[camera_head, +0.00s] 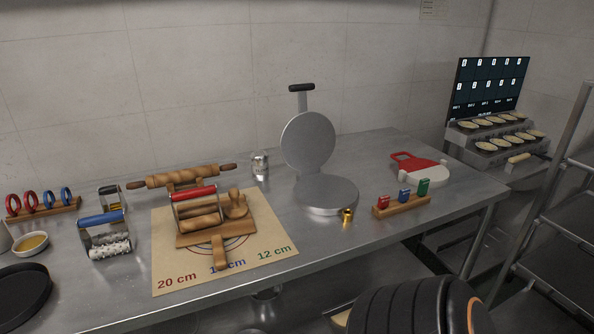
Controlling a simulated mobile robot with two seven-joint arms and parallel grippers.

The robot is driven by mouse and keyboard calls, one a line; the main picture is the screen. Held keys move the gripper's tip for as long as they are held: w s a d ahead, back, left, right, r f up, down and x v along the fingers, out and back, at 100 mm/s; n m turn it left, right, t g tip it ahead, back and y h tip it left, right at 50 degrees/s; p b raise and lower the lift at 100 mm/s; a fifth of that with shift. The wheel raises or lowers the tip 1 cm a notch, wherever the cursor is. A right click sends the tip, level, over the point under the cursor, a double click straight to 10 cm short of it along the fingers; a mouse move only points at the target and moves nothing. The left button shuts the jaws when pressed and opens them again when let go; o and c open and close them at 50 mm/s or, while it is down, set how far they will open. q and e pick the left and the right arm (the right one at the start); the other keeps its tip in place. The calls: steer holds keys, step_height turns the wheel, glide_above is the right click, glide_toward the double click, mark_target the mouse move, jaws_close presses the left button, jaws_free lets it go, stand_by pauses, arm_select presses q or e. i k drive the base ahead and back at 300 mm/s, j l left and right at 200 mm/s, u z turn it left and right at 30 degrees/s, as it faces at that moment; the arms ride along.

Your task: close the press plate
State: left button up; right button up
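The press stands open near the middle of the steel table. Its round grey upper plate (308,143) is tilted up, nearly upright, with a black handle (301,88) above it. The round lower plate (326,193) lies flat in front of it and looks bare. A small brass-coloured part (347,215) sits at the lower plate's front edge. Neither of my grippers is in view. A black ribbed part, apparently of my arm, shows at the bottom right, in front of the table and well below the press.
The steel table (120,300) holds a mat (270,220) with a wooden board and rollers left of the press. A metal shaker (260,165) stands behind. Right of the press are a wooden block (402,206) with coloured pieces and a red-handled peel (415,162). A rack (560,230) stands far right.

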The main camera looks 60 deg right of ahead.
mark_target(307, 141)
steer(key=z, duration=2.2)
steer(key=u, duration=0.45)
steer(key=l+u, duration=0.2)
steer(key=u, duration=0.2)
steer(key=l+u, duration=0.2)
steer(key=u, duration=0.15)
steer(key=l+u, duration=0.15)
steer(key=u, duration=0.25)
steer(key=k+l+u, duration=0.2)
steer(key=l+u, duration=0.2)
steer(key=l, duration=0.2)
steer(key=k+l+u, duration=0.35)
steer(key=l, duration=0.3)
steer(key=k+l+u, duration=0.1)
steer(key=k+l, duration=0.2)
steer(key=l, duration=0.1)
